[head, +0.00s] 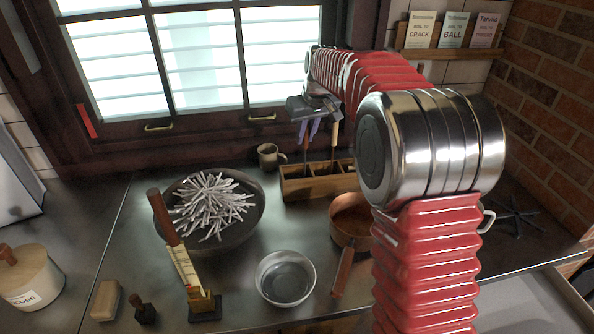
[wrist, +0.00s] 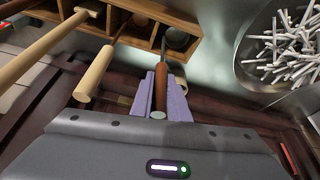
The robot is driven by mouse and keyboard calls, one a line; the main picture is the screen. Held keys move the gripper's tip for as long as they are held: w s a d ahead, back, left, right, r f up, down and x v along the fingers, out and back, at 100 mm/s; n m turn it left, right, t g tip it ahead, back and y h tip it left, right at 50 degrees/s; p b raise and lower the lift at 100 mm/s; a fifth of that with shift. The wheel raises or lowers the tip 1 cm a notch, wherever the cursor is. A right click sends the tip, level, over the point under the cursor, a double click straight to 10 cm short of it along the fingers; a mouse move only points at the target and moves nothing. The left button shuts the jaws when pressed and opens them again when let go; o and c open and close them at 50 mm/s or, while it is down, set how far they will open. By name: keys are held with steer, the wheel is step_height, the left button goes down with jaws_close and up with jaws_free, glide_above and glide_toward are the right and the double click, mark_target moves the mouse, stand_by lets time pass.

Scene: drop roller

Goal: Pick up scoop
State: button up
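My gripper (wrist: 161,78) has two purple fingers, pressed close on both sides of a reddish-brown handle, with no clear gap. This handle belongs to the utensil I take for the scoop (wrist: 160,95), whose pale round end faces the wrist camera. Its far end runs into a wooden holder (wrist: 105,20), where a dark rounded part shows. In the head view, my gripper (head: 309,130) hangs above the holder (head: 300,187), with the brown handle (head: 306,142) between its fingers. The scoop stands nearly upright, its lower end hidden in the holder.
A light-wood-handled utensil (head: 333,132) stands close right of the scoop. Left of the holder are a mug (head: 270,156) and a dark bowl (head: 252,215) of white sticks. A copper pan (head: 345,225) and metal bowl (head: 285,302) sit in front. The window is behind.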

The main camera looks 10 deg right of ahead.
jaws_close()
step_height(320, 180, up, 18)
stand_by(0.7)
stand_by(0.5)
steer(key=shift+s, duration=0.15)
